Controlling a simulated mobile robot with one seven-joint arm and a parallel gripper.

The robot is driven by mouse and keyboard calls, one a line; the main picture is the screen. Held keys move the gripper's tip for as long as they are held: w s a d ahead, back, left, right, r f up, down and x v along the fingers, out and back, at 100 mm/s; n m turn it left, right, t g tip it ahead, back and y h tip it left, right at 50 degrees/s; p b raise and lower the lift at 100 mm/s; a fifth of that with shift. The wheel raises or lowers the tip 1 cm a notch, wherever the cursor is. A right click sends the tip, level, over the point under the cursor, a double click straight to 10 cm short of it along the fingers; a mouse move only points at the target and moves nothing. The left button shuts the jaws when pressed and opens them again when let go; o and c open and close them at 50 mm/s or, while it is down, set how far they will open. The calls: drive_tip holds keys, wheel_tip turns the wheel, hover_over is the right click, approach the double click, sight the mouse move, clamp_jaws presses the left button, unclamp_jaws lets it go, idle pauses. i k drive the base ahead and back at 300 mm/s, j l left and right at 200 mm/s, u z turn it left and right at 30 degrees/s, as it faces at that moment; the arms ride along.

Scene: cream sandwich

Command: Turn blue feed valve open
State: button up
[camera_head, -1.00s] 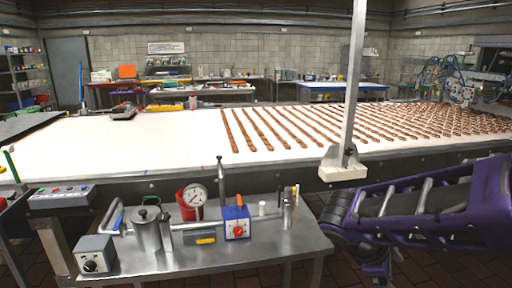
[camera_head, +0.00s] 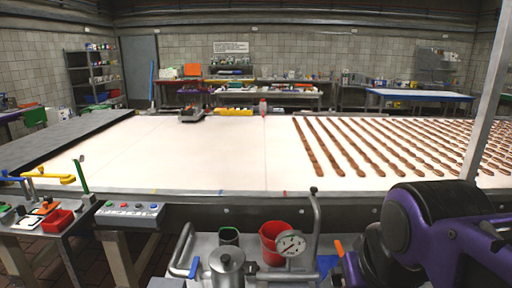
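A small blue lever (camera_head: 194,267), which looks like the blue feed valve handle, stands on the bent metal pipe (camera_head: 184,240) at the left of the steel side table, near the bottom edge. A lidded metal pot (camera_head: 227,265) is just right of it. The lever is small and cut close to the frame edge, so I cannot tell its exact turn. My purple and black arm fills the lower right, over the table's right side. My gripper is not in view.
A red cup (camera_head: 272,238) and a round gauge (camera_head: 291,245) stand right of the pot, beside a tall pipe (camera_head: 316,215). A button panel (camera_head: 130,212) is at left. The long white conveyor (camera_head: 200,150) with chocolate strips runs behind.

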sight(196, 261)
drive_tip(key=u, duration=0.95)
drive_tip(key=j, duration=0.1)
